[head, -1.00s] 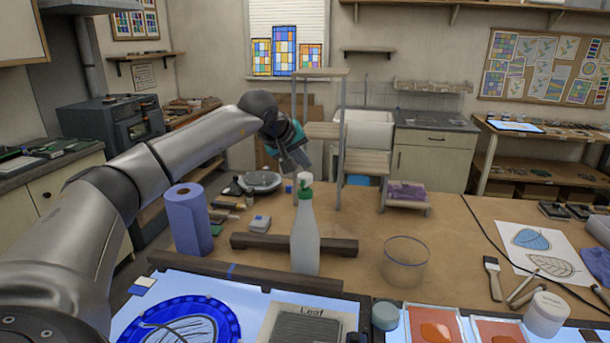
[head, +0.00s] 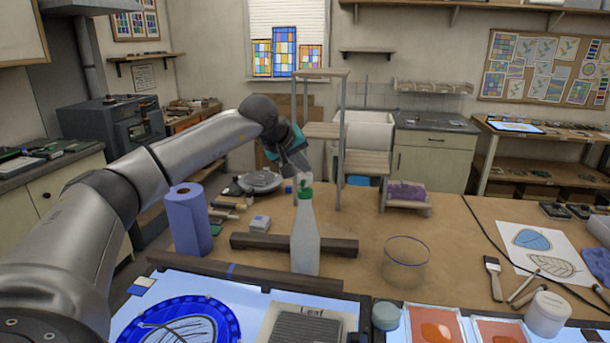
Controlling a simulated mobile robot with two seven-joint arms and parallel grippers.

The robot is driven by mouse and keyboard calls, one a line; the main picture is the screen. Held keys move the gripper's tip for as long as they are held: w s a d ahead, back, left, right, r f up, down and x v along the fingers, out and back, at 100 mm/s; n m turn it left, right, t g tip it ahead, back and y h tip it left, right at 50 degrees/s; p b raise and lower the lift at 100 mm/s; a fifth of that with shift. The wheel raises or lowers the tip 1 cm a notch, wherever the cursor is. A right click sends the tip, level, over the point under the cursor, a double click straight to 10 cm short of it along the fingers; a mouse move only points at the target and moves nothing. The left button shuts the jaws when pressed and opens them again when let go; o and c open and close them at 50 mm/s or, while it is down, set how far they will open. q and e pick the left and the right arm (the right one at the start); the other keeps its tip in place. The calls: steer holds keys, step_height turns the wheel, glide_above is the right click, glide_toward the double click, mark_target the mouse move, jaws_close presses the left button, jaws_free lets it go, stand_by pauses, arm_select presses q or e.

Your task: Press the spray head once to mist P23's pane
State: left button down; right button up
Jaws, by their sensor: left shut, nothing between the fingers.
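The spray bottle (head: 305,238) stands upright on the table, with a translucent white body and a green collar. Its spray head (head: 304,183) is white and sits at the top, just under my left gripper. My left gripper (head: 304,174) is shut and empty, pointing down at the spray head; I cannot tell whether it touches. A blue round pane (head: 185,325) with a leaf pattern lies on the light panel at the front left. I see no label P23 that I can read. My right gripper is not in view.
Dark wooden bars (head: 270,245) lie behind and beside the bottle. A blue paper roll (head: 188,222) stands at left and a clear glass bowl (head: 405,262) at right. A stepped wooden stand (head: 366,162) rises behind. Brushes and jars fill the right side.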

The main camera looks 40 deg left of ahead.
mark_target(304, 177)
arm_select(q)
steer(key=shift+f+b, duration=0.3)
steer(key=shift+f, duration=0.35)
steer(key=shift+r, duration=0.1)
stand_by(0.4)
steer(key=shift+r+p, duration=1.1)
steer(key=shift+r, duration=0.05)
step_height(304, 177, up, 5)
steer(key=p, duration=0.4)
steer(key=shift+r+p, duration=0.1)
steer(key=shift+p, duration=0.3)
